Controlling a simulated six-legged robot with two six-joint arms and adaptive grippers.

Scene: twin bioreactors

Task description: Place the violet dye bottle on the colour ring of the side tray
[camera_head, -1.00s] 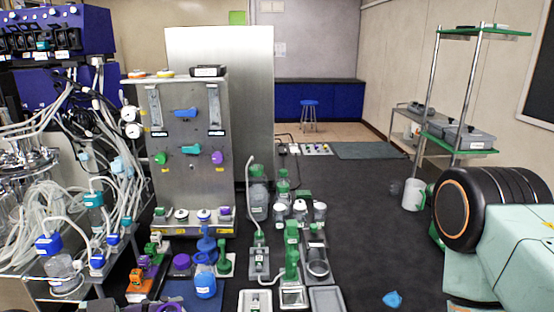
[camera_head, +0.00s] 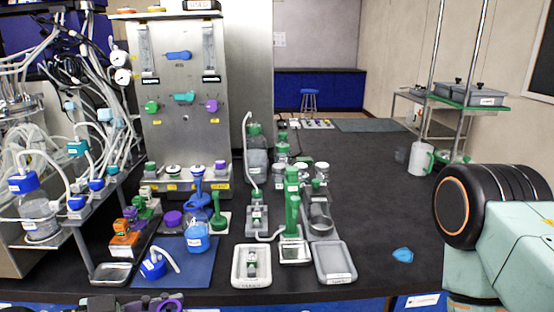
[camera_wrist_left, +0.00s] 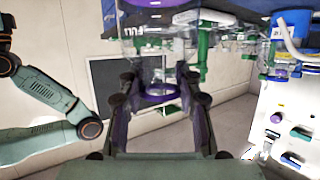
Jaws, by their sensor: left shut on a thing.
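My left gripper (camera_wrist_left: 160,98) shows in the left wrist view, its two dark fingers closed around a violet ring-shaped part (camera_wrist_left: 158,88). Clear glassware shows just beyond it; I cannot tell whether it belongs to the held thing. In the head view, violet and dark parts (camera_head: 165,303) are cut off by the bottom edge, in front of the bench. The violet dye bottle cannot be made out as a whole. A violet cap (camera_head: 173,218) stands on the bench behind the blue mat. I cannot identify the side tray's colour ring. My right gripper is out of view.
A blue mat (camera_head: 191,274) carries a blue bottle (camera_head: 196,238) and a blue-capped piece (camera_head: 154,266). A white tray (camera_head: 238,280), a grey tray (camera_head: 334,262) and green-capped glassware stand to the right. The dark bench right of them is mostly clear, with a small blue object (camera_head: 403,255).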

